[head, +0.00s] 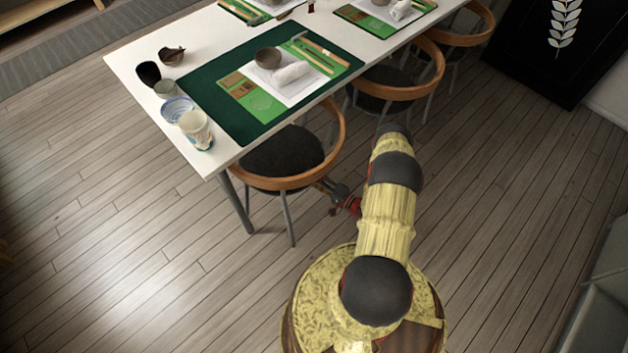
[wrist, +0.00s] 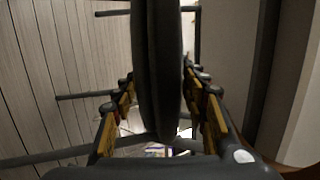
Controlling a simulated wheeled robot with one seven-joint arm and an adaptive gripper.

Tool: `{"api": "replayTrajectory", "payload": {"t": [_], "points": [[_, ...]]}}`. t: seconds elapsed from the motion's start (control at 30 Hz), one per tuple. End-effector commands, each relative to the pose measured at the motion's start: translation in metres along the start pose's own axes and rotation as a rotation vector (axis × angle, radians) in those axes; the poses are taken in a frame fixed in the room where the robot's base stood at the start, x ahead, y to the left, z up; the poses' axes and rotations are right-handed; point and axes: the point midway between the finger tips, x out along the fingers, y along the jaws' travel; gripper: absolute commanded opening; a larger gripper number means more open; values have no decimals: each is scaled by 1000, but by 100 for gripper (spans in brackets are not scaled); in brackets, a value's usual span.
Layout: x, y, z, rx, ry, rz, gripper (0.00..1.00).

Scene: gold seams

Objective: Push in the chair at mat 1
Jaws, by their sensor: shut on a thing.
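The chair (head: 279,156) nearest me has a black seat and a curved wooden back rail. It stands at the near end of the white table, partly under its edge, in front of a dark green mat (head: 228,124). No number is readable on the mat. My gripper (head: 328,184) is low at the chair's right side, below the rail, partly hidden by the chair. In the wrist view my gripper (wrist: 160,85) has its fingers on both sides of a dark upright slab, which looks like the chair's seat (wrist: 157,60) edge-on. It is shut on it.
The white table (head: 140,61) holds cups, bowls and place settings. A second chair (head: 388,88) stands to the right along the same side, with another beyond it. A black panel (head: 538,45) stands at the upper right. The wooden floor (head: 130,265) at left is clear.

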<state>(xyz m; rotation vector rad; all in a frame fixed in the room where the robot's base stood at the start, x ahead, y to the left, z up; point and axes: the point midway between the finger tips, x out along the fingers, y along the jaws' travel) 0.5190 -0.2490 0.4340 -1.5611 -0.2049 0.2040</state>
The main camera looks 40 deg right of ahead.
Motion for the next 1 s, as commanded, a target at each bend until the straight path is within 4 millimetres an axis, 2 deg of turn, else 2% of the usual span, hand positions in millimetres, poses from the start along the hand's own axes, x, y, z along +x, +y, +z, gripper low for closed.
{"api": "replayTrajectory", "payload": {"t": [0.27, 0.73, 1.0], "points": [[0, 1, 0, 0, 0, 2, 0], [0, 0, 0, 1, 1, 2, 0], [0, -12, 0, 1, 0, -1, 0]]}}
